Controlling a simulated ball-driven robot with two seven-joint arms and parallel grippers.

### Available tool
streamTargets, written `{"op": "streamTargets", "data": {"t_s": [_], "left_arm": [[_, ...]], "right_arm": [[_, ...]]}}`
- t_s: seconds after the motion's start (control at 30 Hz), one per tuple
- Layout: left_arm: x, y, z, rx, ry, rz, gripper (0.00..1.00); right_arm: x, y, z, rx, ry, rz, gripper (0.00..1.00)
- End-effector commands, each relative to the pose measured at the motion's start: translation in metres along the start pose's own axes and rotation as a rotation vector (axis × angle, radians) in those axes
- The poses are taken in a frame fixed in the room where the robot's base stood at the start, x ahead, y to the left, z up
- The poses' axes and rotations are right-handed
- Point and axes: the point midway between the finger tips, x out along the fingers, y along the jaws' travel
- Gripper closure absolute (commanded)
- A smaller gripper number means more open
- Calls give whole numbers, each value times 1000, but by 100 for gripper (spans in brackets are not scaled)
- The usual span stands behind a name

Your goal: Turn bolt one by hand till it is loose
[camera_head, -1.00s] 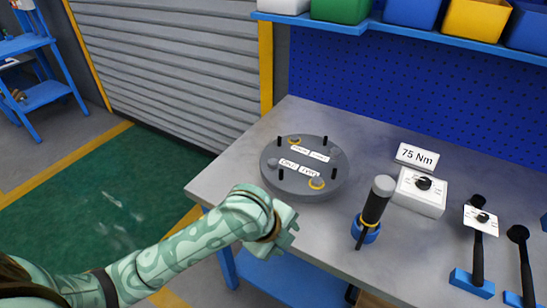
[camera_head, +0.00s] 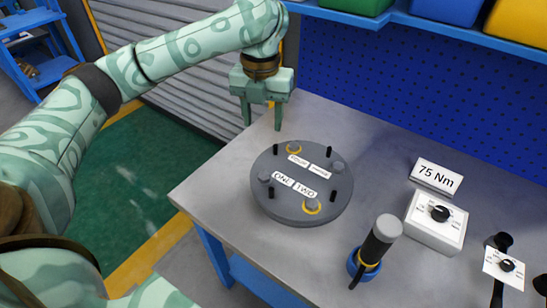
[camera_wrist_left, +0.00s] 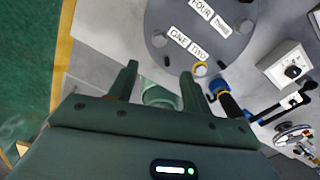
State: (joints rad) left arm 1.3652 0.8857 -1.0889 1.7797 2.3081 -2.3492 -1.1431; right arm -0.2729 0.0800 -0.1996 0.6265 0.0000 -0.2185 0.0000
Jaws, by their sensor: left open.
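The round grey flanged shell cover (camera_head: 275,209) lies on the bench with labels ONE, TWO, THREE and FOUR. Bolt one (camera_head: 264,177) is a plain grey head by the ONE label, at the cover's left. It also shows in the left wrist view (camera_wrist_left: 158,41), beyond the fingertips. The bolts by TWO (camera_head: 312,204) and FOUR (camera_head: 293,148) have yellow rings; the one by THREE (camera_head: 337,167) is plain grey. My left gripper (camera_head: 263,121) is open and empty, fingers down, behind the cover in the picture and apart from bolt one. My right gripper is out of view.
Short black pins (camera_head: 328,152) stand up from the cover. A black-handled tool stands in a blue holder (camera_head: 364,268) in front right. A white dial box (camera_head: 436,222) and a 75 Nm sign (camera_head: 436,176) are at the right. The bench's left corner is bare.

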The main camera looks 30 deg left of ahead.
Motion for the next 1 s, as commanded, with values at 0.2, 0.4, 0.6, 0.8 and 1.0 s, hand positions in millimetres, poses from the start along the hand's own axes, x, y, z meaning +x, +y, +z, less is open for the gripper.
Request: {"op": "streamTargets", "data": {"t_s": [0.2,0.4,0.6,0.8,1.0], "left_arm": [[47,-1,2,0,9,2,51],[102,-1,2,1,11,2,51],[143,-2,1,0,7,1,51],[160,-1,2,-1,2,0,51],[161,-1,1,-1,-1,-1,51]], "right_arm": [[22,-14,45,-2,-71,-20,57],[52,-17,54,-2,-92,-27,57],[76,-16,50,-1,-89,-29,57],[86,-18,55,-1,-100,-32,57],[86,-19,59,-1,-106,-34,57]]}}
